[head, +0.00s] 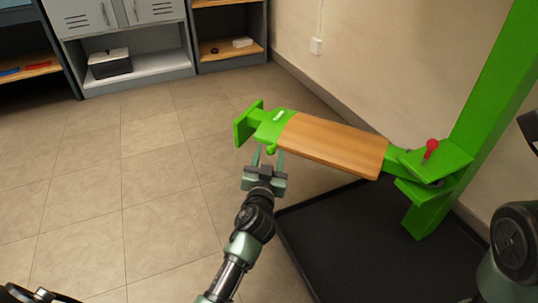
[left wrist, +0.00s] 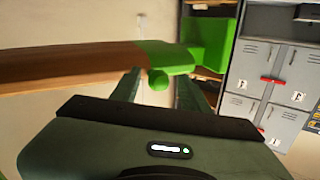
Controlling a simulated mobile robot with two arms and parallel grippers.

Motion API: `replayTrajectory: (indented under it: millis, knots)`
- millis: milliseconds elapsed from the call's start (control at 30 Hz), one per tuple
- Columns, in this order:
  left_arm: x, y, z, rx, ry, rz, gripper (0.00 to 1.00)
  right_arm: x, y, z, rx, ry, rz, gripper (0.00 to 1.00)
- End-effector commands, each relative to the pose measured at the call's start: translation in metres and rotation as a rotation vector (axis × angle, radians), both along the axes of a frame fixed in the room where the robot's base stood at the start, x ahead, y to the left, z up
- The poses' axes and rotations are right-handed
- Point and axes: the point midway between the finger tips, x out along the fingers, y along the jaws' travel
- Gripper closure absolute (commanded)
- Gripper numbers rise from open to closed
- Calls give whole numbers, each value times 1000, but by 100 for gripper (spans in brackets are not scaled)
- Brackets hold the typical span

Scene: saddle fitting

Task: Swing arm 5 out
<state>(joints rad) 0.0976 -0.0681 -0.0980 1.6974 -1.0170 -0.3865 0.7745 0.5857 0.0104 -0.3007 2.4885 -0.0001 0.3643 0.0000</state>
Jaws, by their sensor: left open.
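The arm (head: 333,146) is a wooden board with green ends, reaching left from a green post (head: 487,95). A red-topped pin (head: 431,149) stands at its hinge bracket (head: 437,163). The free end has a green plate (head: 242,127) and a small round green knob (head: 271,150). My left gripper (head: 267,157) is open just below the knob. In the left wrist view the knob (left wrist: 158,80) shows between the open fingers (left wrist: 160,92), with the board (left wrist: 85,65) to the left; contact cannot be told. My right gripper is out of view. No number is readable on the arm.
A black base mat (head: 370,250) lies under the arm and post. Grey lockers and shelves (head: 135,65) stand at the back left, with a black box (head: 110,64). A wall is behind the arm. The tiled floor (head: 100,180) at left is clear.

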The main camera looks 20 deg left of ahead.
Motion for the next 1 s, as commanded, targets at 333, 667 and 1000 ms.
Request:
replayTrajectory:
  millis: [333,667,1000]
  knots:
    - [-52,-11,-1,-1,2,1,55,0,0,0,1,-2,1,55]
    - [-75,-16,0,1,1,2,55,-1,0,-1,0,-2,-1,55]
    - [-76,-26,22,2,-36,-47,99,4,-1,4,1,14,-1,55]
